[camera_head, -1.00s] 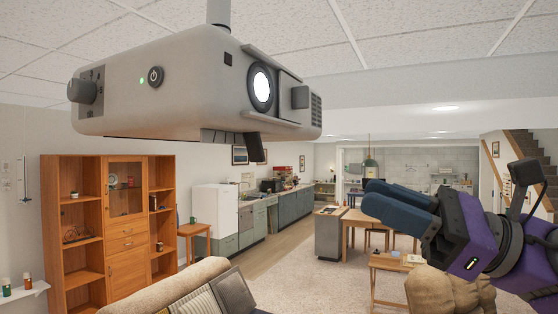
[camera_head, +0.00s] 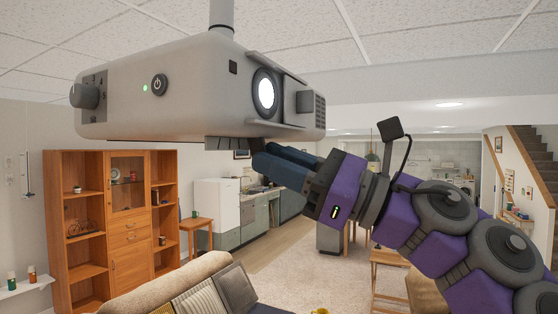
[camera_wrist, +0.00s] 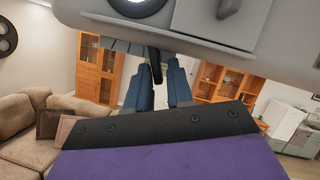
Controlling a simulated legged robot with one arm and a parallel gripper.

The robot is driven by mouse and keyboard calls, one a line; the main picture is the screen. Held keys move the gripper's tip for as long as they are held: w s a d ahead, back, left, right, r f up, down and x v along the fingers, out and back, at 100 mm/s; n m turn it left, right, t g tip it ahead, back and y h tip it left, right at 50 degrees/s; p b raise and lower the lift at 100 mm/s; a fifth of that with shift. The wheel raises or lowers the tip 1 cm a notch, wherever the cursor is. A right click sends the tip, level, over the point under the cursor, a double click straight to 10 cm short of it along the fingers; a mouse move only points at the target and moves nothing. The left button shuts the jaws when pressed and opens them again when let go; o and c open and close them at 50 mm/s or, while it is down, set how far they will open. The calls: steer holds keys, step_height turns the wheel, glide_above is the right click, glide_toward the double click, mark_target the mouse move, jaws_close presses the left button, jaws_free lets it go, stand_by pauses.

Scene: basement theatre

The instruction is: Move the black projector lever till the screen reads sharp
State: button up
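The grey projector (camera_head: 160,95) hangs from the ceiling on a pole, with its lit lens (camera_head: 265,93) facing right. The black lever (camera_wrist: 156,68) hangs from the projector's underside. In the wrist view it sits between the two blue fingers of my gripper (camera_wrist: 160,80), with a gap visible between the fingers. I cannot tell whether either finger touches it. In the head view my gripper (camera_head: 258,158) is just under the projector and hides most of the lever. The screen is not in view.
The projector's body is close above my fingers. A sofa (camera_head: 185,290) stands below, a wooden cabinet (camera_head: 110,220) at the left wall. A small table (camera_head: 388,262) is on the carpet to the right. Stairs (camera_head: 530,165) are at the far right.

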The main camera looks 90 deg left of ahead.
steer(key=shift+c, duration=0.5)
jaws_close()
steer(key=shift+d, duration=0.1)
stand_by(0.8)
